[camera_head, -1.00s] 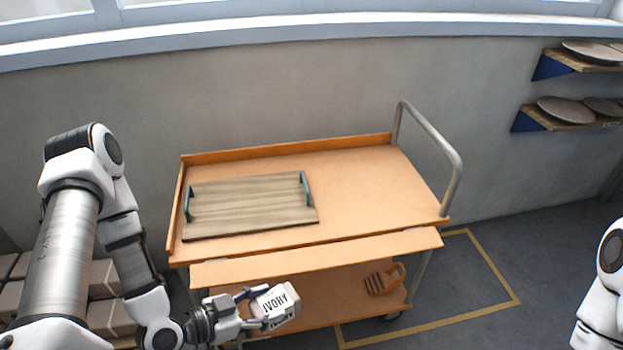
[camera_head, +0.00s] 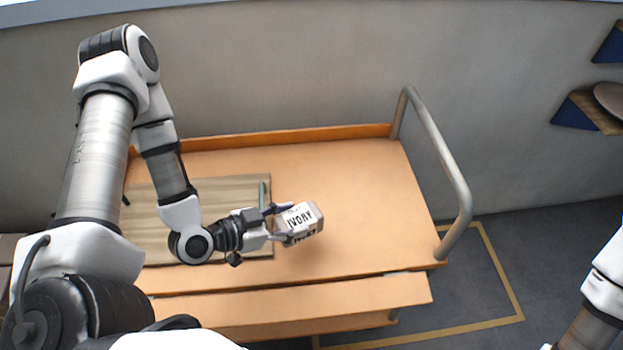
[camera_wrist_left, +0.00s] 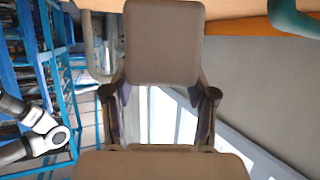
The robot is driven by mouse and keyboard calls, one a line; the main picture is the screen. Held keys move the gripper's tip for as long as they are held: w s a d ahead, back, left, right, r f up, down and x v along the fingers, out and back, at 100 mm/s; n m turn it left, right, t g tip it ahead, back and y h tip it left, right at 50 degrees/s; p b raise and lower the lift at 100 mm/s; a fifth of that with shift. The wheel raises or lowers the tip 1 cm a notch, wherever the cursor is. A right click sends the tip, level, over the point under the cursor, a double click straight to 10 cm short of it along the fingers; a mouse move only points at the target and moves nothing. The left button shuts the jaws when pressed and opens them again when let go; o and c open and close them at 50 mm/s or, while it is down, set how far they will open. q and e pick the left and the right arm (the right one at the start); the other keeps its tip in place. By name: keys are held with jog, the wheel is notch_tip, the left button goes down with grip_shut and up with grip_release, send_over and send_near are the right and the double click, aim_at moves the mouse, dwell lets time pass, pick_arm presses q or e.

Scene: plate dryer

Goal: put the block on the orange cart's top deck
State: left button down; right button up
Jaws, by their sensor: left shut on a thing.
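The block (camera_head: 307,220) is white with dark "IVORY" lettering. In the head view it appears over the middle of the orange cart's top deck (camera_head: 365,200). My left gripper (camera_head: 285,223) is shut on it from the left, with one finger on either side. I cannot tell whether the block touches the deck or hangs above it. In the left wrist view the two fingers (camera_wrist_left: 159,98) show, with a pale area between them that I cannot tell from the bright window behind. My right gripper is out of view; only part of its arm shows at the right edge.
A wooden tray (camera_head: 228,190) with green handles lies on the deck's left part, partly hidden by my left arm. A grey push handle (camera_head: 440,150) rises at the cart's right end. The deck right of the block is clear. A wall shelf (camera_head: 590,108) holds a plate.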

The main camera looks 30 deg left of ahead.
pick_arm(q)
jog(key=b+x, duration=0.2)
jog(key=x, duration=0.1)
jog(key=r+b+x, duration=0.1)
jog(key=b+x, duration=0.2)
jog(key=w+b+x, duration=0.1)
jog(key=b+x, duration=0.2)
jog(key=shift+w+r, duration=0.1)
jog(key=shift+w, duration=0.05)
jog(key=x, duration=0.1)
jog(key=p+x, duration=0.1)
jog(key=x, duration=0.1)
jog(key=f+p+x, duration=0.1)
jog(key=x, duration=0.1)
jog(key=shift+w+a, duration=0.15)
jog(key=shift+a, duration=0.15)
jog(key=shift+c, duration=1.7)
grip_release()
